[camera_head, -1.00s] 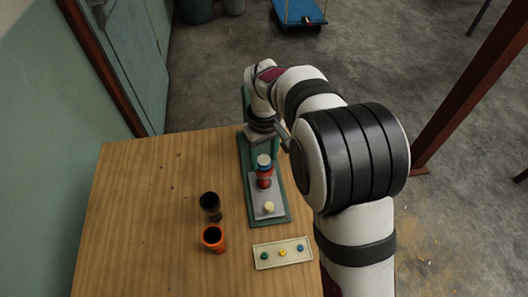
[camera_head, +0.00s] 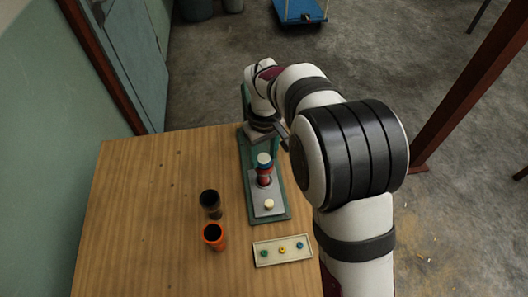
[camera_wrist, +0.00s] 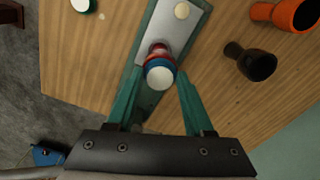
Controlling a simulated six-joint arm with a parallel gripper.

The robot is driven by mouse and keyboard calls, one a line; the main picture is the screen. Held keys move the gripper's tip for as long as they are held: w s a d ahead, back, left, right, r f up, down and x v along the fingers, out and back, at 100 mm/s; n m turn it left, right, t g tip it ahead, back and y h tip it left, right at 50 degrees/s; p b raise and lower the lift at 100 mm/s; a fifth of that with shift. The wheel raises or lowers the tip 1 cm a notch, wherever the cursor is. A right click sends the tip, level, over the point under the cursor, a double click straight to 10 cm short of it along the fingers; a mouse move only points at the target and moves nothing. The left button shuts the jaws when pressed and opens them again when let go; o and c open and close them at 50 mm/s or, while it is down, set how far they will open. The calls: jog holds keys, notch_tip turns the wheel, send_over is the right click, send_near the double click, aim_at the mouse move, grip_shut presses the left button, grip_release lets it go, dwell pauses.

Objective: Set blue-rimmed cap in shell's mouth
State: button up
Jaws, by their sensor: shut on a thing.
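The cap, white with a blue rim (camera_head: 264,159), also shows in the wrist view (camera_wrist: 160,76). It sits between the teal fingertips of my gripper (camera_wrist: 160,78), which is shut on it. The red shell (camera_wrist: 158,50) stands upright on the grey plate, directly under the cap, and shows as a red and dark body (camera_head: 264,178) in the head view. The cap covers the shell's mouth from above. I cannot tell whether it is in the mouth or just over it. My arm partly hides the gripper in the head view.
The green base with grey plate (camera_head: 258,193) also bears a cream knob (camera_head: 269,204). A black goblet (camera_head: 210,200) and an orange goblet (camera_head: 214,236) stand to the left. A tray (camera_head: 271,261) holds small coloured rings. A green-rimmed cap (camera_wrist: 84,5) lies at the wrist view's top.

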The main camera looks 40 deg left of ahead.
jog(key=o, duration=1.6)
jog(key=shift+r, duration=3)
